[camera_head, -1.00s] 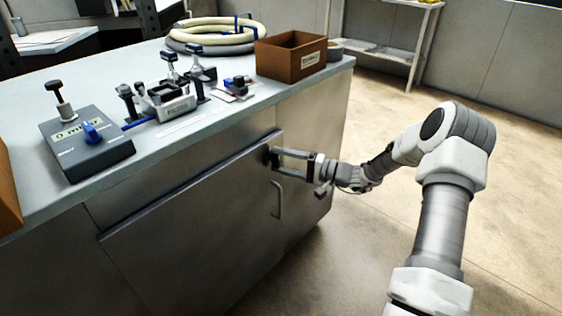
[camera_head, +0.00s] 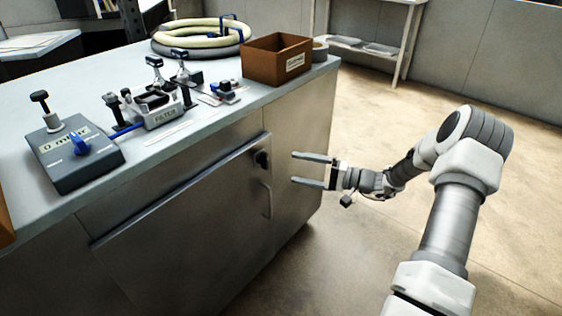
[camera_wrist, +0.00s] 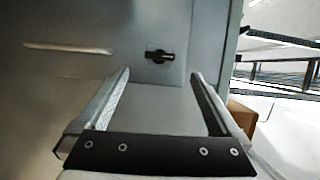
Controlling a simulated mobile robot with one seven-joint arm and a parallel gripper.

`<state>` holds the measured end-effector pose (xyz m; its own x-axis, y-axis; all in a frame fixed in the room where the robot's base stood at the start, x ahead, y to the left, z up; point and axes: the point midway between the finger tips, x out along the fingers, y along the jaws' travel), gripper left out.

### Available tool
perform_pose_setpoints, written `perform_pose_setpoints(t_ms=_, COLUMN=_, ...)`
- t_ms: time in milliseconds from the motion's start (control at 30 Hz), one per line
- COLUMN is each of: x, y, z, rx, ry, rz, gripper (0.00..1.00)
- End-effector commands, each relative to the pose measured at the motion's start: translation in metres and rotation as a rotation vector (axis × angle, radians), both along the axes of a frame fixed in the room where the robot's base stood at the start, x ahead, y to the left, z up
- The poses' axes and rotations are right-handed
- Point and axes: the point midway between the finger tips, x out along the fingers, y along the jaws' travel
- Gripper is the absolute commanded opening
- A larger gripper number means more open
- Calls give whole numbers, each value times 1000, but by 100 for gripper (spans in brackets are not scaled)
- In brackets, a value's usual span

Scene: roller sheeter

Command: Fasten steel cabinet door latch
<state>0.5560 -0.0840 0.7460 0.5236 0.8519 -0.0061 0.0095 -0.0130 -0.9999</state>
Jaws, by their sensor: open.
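The steel cabinet door (camera_head: 185,220) is on the front of the workbench; I cannot tell if it sits fully flush. The dark latch (camera_head: 262,160) is near the door's upper right corner. In the wrist view the latch (camera_wrist: 160,56) shows as a small dark knob on a plate, its bar lying across the picture. My gripper (camera_head: 293,168) is open and empty, a short way right of the latch and apart from it. In the wrist view the latch lies beyond and between my fingertips (camera_wrist: 160,75). The door's bar handle (camera_head: 267,200) is below the latch.
The benchtop above carries a grey control box (camera_head: 75,150), a filter fixture (camera_head: 158,108), a brown box (camera_head: 277,60) and coiled hoses (camera_head: 200,36). The floor right of the cabinet is open. A shelf (camera_head: 365,45) stands at the back.

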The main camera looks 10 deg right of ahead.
Motion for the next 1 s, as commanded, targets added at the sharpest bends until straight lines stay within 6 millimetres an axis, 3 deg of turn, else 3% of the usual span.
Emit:
perform_pose_setpoints(t_ms=200, x=-25, y=-43, z=2, rx=-1, ry=0, rz=-3, gripper=100)
perform_pose_setpoints(t_ms=400, x=-38, y=-63, z=1, rx=-1, ry=-1, rz=-2, gripper=100)
perform_pose_setpoints(t_ms=1000, x=-41, y=-68, z=0, rx=-1, ry=0, rz=-1, gripper=100)
